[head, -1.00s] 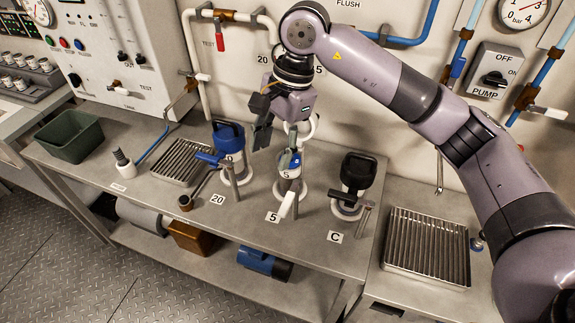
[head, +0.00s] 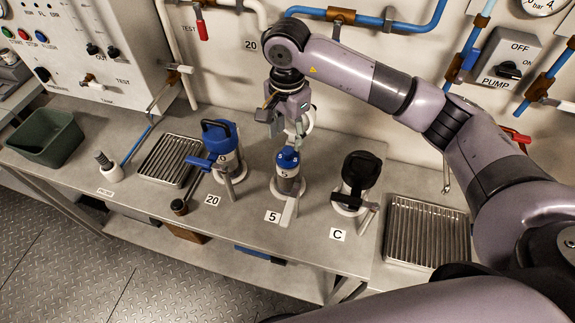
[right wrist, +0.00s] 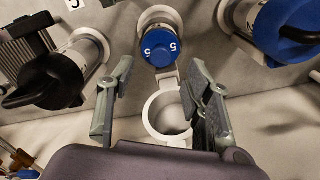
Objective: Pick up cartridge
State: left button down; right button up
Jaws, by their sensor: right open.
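The cartridge marked 5 (head: 288,180) stands upright in a round holder at the middle of the bench, with a blue cap. Its cap (right wrist: 160,47) shows at the top middle in the right wrist view. My right gripper (head: 288,128) is open and empty, above and behind the cap in the head view. In the right wrist view, its fingertips (right wrist: 160,66) are spread to either side just below the cap, apart from it. My left gripper is not in view.
A larger blue-topped canister (head: 221,150) stands left, by label 20. A black-topped canister (head: 358,178) stands right, by label C. A white ring (right wrist: 150,118) lies between my fingers in the wrist view. Slotted trays (head: 427,232) and a green bin (head: 45,136) flank them.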

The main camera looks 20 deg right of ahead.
aim_at(288, 150)
jog(key=shift+s+f, duration=0.1)
jog(key=shift+f, duration=0.7)
jog(key=shift+f+p, duration=0.15)
jog(key=shift+p, duration=0.15)
jog(key=shift+f+p, duration=0.4)
jog(key=f+p, duration=0.2)
jog(key=f, duration=0.1)
jog(key=shift+w+d+f, duration=0.1)
jog(key=shift+w+f, duration=0.1)
jog(key=shift+f, duration=0.45)
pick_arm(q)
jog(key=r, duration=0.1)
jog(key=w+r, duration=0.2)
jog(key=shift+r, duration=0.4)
pick_arm(e)
jog(key=c, duration=0.4)
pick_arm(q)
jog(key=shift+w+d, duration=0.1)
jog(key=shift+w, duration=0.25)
pick_arm(e)
grip_shut()
